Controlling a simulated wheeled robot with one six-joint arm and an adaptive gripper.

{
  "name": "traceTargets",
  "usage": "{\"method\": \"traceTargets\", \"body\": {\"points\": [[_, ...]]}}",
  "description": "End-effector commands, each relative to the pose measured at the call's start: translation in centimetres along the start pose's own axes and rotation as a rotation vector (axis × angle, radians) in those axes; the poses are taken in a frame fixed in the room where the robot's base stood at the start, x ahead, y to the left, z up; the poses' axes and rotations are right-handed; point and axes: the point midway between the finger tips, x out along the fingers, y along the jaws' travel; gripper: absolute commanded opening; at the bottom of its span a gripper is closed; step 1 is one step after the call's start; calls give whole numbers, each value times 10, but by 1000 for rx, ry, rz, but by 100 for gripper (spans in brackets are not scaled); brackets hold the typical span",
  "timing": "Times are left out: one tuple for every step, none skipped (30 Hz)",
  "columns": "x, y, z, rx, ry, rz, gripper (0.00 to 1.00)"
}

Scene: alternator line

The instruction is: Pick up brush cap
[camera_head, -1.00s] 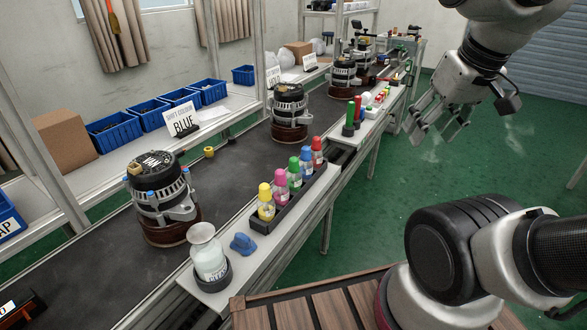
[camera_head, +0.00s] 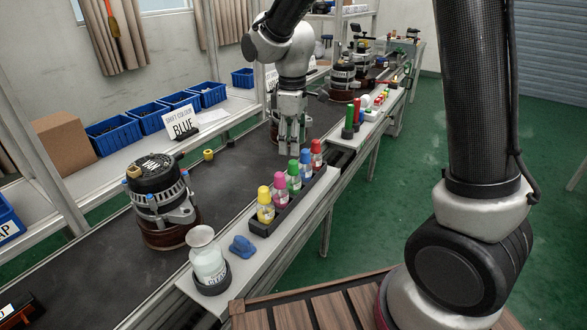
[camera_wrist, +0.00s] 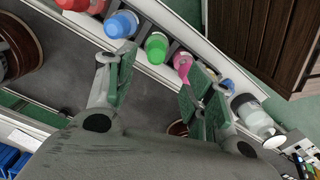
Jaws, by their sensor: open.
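A dark rack (camera_head: 258,228) holds a row of small clear bottles with coloured caps: yellow (camera_head: 264,194), pink (camera_head: 279,180), green (camera_head: 293,167), blue (camera_head: 305,156) and red (camera_head: 316,146). Which of these is the brush cap is not marked. My gripper (camera_head: 291,150) is open, pointing down beside the far end of the row, over the belt side. In the wrist view my gripper (camera_wrist: 162,76) has its fingers apart with nothing between them. The red cap (camera_wrist: 74,4), blue cap (camera_wrist: 121,24), green cap (camera_wrist: 156,47) and pink cap (camera_wrist: 183,64) show beyond the fingers. The yellow cap is not clear there.
A conveyor belt (camera_head: 112,240) carries alternators, the nearest (camera_head: 160,195) at left. A sign (camera_head: 181,125) reads "SHIFT COLOUR BLUE". Blue bins (camera_head: 115,132) line the shelf.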

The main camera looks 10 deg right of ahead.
Motion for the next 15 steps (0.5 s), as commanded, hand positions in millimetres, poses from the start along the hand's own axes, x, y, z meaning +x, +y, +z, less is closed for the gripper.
{"method": "traceTargets", "body": {"points": [[1,0,0,-35,2,1,53],[2,0,0,-53,3,2,53],[3,0,0,-71,3,2,53],[5,0,0,-80,3,2,53],[8,0,0,-85,2,1,53],[12,0,1,-87,1,1,53],[16,0,1,-87,1,1,53],[20,0,1,-86,1,0,53],[25,0,1,-86,0,0,53],[28,1,1,-85,1,1,53],[32,1,1,-85,1,1,53],[37,2,1,-84,1,0,53],[42,3,1,-84,1,0,53],[47,4,2,-83,0,-1,53],[54,5,2,-83,0,0,53]]}}
